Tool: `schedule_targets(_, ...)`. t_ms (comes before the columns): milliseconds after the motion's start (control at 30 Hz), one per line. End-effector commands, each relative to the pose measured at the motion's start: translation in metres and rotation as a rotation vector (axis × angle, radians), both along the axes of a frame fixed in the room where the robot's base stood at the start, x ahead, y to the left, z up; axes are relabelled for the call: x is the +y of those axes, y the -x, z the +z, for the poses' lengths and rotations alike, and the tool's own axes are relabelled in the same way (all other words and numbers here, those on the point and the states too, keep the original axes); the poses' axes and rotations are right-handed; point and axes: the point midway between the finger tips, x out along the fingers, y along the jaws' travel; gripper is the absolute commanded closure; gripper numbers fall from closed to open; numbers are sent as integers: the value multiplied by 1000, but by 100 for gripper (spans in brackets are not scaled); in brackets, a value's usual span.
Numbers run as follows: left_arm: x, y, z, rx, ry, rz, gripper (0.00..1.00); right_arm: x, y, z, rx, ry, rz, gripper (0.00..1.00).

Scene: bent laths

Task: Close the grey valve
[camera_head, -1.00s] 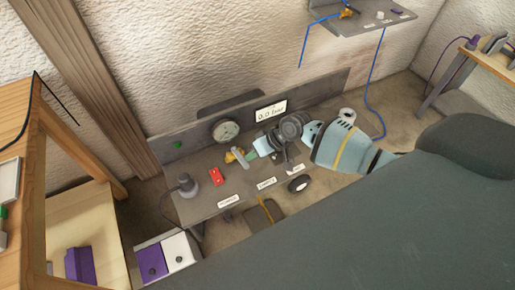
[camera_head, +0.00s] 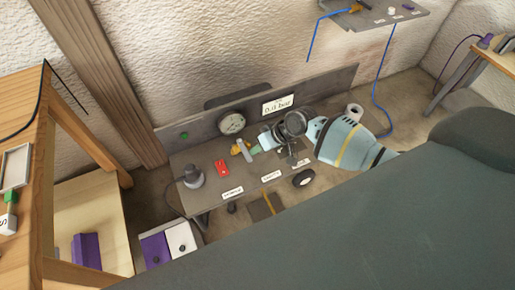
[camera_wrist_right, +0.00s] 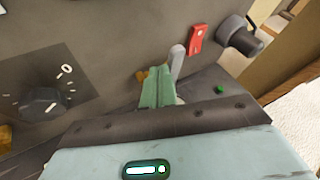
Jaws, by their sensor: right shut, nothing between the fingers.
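The grey valve shows as a grey lever (camera_head: 245,151) beside a brass-coloured body (camera_head: 235,149) on the grey bench. In the right wrist view the lever (camera_wrist_right: 178,58) stands just beyond my fingers, with some brass (camera_wrist_right: 142,75) to their left. My right gripper (camera_head: 256,149) has pale green fingers, shut and empty, just right of the lever in the head view. The fingers also show in the right wrist view (camera_wrist_right: 158,86). I cannot tell whether they touch the lever. They hide part of the valve's base. My left gripper is out of view.
A red switch (camera_head: 221,167) and a grey cylindrical fitting (camera_head: 193,176) are left of the valve. A dark knob (camera_wrist_right: 42,101) with a scale is at left in the wrist view.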

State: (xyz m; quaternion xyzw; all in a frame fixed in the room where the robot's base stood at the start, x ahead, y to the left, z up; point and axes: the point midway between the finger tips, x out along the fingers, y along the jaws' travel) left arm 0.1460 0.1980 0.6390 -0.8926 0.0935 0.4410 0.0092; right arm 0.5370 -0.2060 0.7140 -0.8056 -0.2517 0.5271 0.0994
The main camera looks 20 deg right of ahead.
Motion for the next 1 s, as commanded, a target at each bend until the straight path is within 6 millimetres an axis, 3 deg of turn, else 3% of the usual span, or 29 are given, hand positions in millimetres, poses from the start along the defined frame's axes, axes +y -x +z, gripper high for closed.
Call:
schedule_targets(567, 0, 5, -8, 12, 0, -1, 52, -5, -12, 1, -2, -1, -1, 100)
schedule_targets(1000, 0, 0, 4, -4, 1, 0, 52, -39, 9, 53, -2, 1, -2, 100)
